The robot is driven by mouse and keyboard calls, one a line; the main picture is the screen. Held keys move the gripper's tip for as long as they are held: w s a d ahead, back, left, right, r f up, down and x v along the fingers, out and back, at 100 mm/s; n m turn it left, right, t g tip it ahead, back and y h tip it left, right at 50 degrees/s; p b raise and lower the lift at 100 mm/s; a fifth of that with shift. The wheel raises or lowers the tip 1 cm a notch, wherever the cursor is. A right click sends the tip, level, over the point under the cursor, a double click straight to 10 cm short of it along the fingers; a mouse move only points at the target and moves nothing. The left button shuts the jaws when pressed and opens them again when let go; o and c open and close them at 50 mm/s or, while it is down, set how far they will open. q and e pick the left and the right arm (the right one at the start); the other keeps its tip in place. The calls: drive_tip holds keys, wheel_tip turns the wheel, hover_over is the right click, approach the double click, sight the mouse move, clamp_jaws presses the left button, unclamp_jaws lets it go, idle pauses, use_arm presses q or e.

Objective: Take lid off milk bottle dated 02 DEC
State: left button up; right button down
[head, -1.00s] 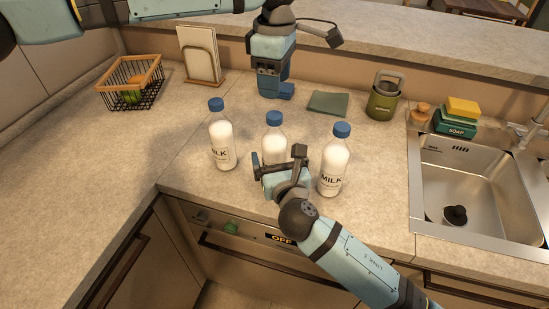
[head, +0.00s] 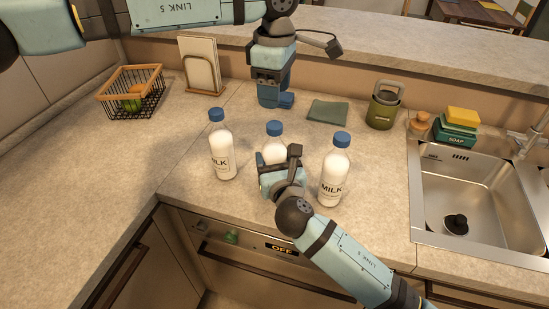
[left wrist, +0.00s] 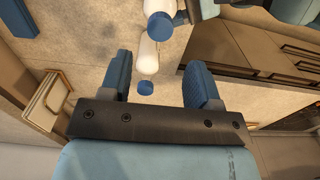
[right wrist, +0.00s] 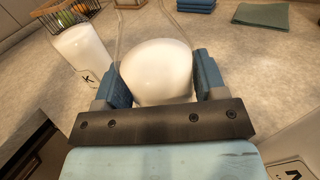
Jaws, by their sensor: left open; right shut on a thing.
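Three white milk bottles with blue caps stand upright on the counter: a left bottle (head: 222,158), a middle bottle (head: 273,148) and a right bottle (head: 333,180). The dates on their labels are not readable. My right gripper (right wrist: 155,85) is shut on the middle bottle's body, below its blue lid (head: 274,128); in the right wrist view the white body (right wrist: 157,70) fills the jaws. My left gripper (head: 277,101) is open and empty, behind and above the middle bottle, fingers pointing down. Its fingers frame a blue cap (left wrist: 145,88) in the left wrist view, without touching it.
A sink (head: 470,215) is at the right, with a soap box and sponges (head: 458,127) behind it. A green canister (head: 383,108), a green cloth (head: 328,111), a paper holder (head: 202,72) and a wire basket (head: 132,95) stand along the back. The left counter is clear.

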sight(275, 125)
use_arm(q)
drive_tip(key=m, duration=0.3)
drive_tip(key=shift+m, duration=0.3)
drive_tip(key=m, duration=0.3)
drive_tip(key=shift+m, duration=0.4)
drive_tip(key=m, duration=0.4)
drive_tip(key=shift+m, duration=0.3)
drive_tip(key=shift+f+m, duration=0.1)
drive_tip(key=shift+m, duration=0.5)
drive_tip(key=shift+f, duration=3.9)
